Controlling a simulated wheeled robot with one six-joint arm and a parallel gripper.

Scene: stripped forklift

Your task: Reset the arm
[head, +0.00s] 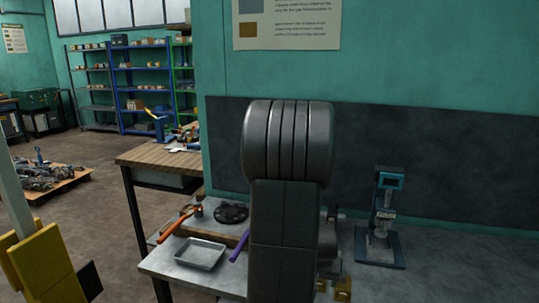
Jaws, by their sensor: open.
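My arm fills the middle of the head view, its dark grey links rising to a rounded joint and hiding part of the bench behind. Below it, to the right, two small brass-coloured fingertips of my gripper (333,287) show low over the grey surface, with a gap between them. The rest of the gripper is hidden behind my arm. Nothing can be seen held between the fingertips.
A grey metal tray (201,254), an orange-handled tool (176,225) and a purple handle (239,246) lie on the bench left of my arm. A blue-and-grey stand device (383,220) stands right. A wooden table (150,157) stands behind; yellow blocks (42,262) are at lower left.

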